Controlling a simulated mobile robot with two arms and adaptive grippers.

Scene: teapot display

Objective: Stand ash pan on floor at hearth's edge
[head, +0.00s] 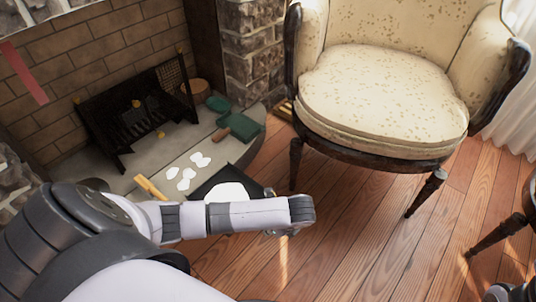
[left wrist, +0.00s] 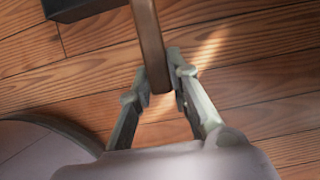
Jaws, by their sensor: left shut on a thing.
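The ash pan (head: 237,177) is black, with a white patch of ash in it, beside the hearth's edge in the head view. My left forearm hides part of it. My left gripper (left wrist: 160,84) is shut on the pan's brown handle (left wrist: 150,45) in the left wrist view. A dark corner of the pan (left wrist: 72,8) shows at that view's top left, over the floorboards. In the head view the left gripper (head: 288,228) is small and partly hidden by my wrist. The stone hearth (head: 136,182) lies before the brick fireplace. Part of my right gripper (head: 510,292) shows at the bottom right corner; its jaws are unclear.
White scraps (head: 185,176) lie on the hearth, near a yellow handle (head: 150,187). A green dustpan (head: 240,125) and a black grate (head: 135,110) stand farther back. A cream armchair (head: 380,100) stands at the right. Wooden floor (head: 340,245) is clear before it.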

